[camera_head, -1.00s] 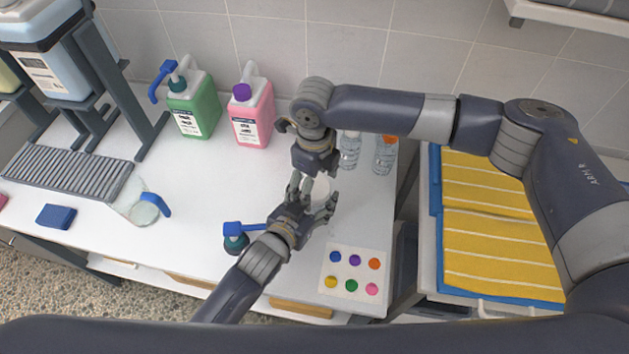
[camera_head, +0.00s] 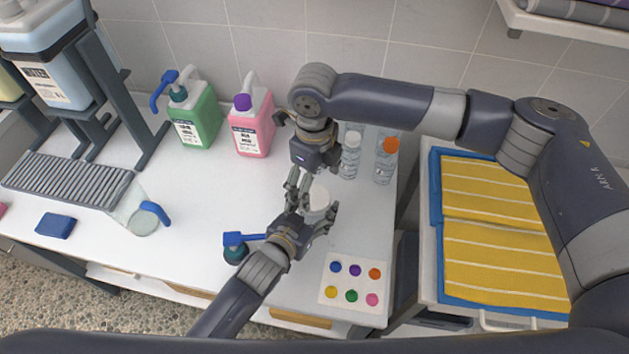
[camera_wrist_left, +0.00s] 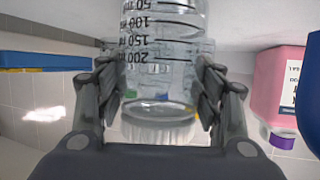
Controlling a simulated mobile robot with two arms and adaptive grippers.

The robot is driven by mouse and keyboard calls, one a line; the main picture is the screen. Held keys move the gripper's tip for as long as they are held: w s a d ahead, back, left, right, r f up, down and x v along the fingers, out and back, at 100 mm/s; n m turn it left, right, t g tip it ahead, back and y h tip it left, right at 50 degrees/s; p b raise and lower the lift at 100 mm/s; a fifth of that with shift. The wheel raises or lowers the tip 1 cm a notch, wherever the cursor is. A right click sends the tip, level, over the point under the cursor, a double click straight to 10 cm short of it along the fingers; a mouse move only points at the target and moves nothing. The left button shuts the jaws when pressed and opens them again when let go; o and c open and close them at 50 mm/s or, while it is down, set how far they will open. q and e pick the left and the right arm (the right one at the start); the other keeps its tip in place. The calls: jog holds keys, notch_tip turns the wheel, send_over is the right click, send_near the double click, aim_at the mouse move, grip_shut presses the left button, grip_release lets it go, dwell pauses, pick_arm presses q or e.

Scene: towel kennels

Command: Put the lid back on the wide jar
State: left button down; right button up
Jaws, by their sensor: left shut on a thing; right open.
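The wide jar (camera_head: 318,206) stands on the white counter with a whitish round top. My left gripper (camera_head: 309,214) reaches it from the lower left and is shut on it. In the left wrist view, which is upside down, the fingers (camera_wrist_left: 158,100) flank a clear jar wall (camera_wrist_left: 160,84), with a whitish ribbed lid (camera_wrist_left: 158,130) at its mouth end. I cannot tell whether the lid is fully seated. My right gripper (camera_head: 317,168) points down just above the jar, open; its fingertips are partly hidden.
Two clear bottles, one white-capped (camera_head: 351,158) and one orange-capped (camera_head: 386,160), stand behind. Green (camera_head: 197,122) and pink (camera_head: 251,125) jugs stand at the back. A dotted card (camera_head: 353,311) lies in front.

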jog(key=shift+o, duration=0.5)
notch_tip(320, 180, up, 12)
dwell(0.4)
pick_arm(q)
jog(key=shift+c, duration=1.8)
grip_release()
jog(key=v, duration=1.2)
jog(key=shift+f, duration=0.15)
